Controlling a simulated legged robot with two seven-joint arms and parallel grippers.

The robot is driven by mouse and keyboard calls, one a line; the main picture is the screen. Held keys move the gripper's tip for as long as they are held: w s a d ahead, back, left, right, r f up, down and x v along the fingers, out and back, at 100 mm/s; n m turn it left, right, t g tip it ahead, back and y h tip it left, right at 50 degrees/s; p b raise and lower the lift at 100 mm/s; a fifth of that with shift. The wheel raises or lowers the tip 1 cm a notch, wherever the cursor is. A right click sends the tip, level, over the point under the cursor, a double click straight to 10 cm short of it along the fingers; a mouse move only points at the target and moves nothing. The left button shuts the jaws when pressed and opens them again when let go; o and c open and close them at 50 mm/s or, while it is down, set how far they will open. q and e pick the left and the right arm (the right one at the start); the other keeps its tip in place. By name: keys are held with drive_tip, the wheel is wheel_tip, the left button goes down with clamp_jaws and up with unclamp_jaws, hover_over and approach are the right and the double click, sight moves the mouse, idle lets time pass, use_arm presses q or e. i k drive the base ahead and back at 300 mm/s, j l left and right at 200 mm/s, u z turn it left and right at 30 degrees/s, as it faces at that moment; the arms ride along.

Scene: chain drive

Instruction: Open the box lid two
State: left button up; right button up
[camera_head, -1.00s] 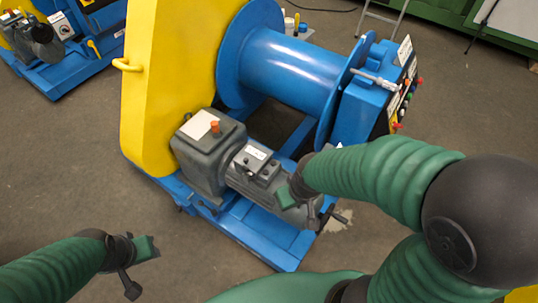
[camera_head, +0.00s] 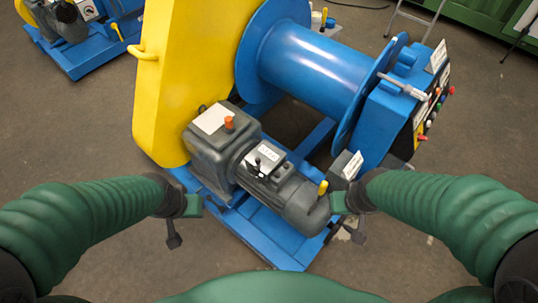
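The motor's dark grey box (camera_head: 265,160) carries a white label and sits on top of the grey motor (camera_head: 285,190); its lid looks shut. A larger grey gear housing (camera_head: 215,138) with a white plate and orange cap is to its left. A small grey box (camera_head: 346,167) with a pale label stands right of the motor. I cannot tell which is box two. My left gripper (camera_head: 192,206) is in front of the housing's left side, apart from the box. My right gripper (camera_head: 338,204) is by the motor's right end, below the small box. The opening of both grippers is unclear.
A yellow guard (camera_head: 180,70) and blue drum (camera_head: 310,65) rise behind the motor on a blue frame (camera_head: 285,250). A yellow-tipped lever (camera_head: 322,188) stands beside my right gripper. A control panel (camera_head: 425,100) with coloured buttons is at the right. The floor in front is free.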

sight(267, 156)
drive_tip(key=k+j+z, duration=0.1)
drive_tip(key=j, duration=0.15)
drive_tip(key=j+z, duration=0.25)
drive_tip(key=j, duration=0.45)
drive_tip(key=j+z, duration=0.25)
drive_tip(key=j, duration=0.4)
drive_tip(key=i+j+z, duration=0.4)
drive_tip(key=i+j, duration=0.25)
